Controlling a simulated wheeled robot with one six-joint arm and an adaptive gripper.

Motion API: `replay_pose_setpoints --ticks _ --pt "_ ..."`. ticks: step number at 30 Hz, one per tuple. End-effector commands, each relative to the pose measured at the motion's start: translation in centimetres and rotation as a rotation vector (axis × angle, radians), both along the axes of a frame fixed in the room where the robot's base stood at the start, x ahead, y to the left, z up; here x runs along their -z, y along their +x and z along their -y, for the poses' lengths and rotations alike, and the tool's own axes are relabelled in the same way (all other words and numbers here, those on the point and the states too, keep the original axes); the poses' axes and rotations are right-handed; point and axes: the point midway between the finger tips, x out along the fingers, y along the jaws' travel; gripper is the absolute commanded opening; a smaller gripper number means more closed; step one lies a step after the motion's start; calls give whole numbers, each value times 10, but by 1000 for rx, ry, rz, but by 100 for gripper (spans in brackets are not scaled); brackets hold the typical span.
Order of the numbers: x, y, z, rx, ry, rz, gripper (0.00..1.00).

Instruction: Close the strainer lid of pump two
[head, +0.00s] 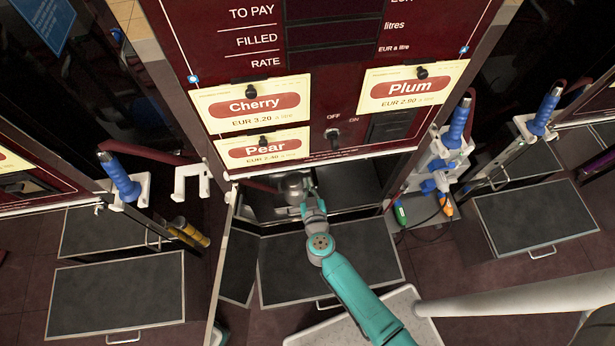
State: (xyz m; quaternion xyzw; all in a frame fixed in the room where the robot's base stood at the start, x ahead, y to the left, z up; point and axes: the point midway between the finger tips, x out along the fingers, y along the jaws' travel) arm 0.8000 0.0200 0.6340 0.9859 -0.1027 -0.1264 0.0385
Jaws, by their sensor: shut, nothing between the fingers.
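The middle pump (300,60) has a dark red front with Cherry, Pear and Plum cards. Its lower compartment is open. A small grey metal rounded part (294,185), which looks like the strainer, sits in the compartment's upper left. My gripper (308,192) is at this part's right side, shut and empty. I cannot tell whether it touches the part. The lid's edge and angle are too small and partly hidden by my gripper. No pump number is readable.
An open door panel (238,266) stands left of the compartment. A dark drawer-like top (352,262) lies below my arm. Blue-handled nozzles hang on both sides, one at the right (459,122). An empty white holder (192,181) juts out at the left.

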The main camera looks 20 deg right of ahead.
Motion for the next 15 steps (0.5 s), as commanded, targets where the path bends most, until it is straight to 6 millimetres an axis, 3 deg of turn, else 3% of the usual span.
replay_pose_setpoints --ticks 9,15 --pt "15 56 14 3 -1 -1 0" --pt "37 52 15 1 -1 -2 0"
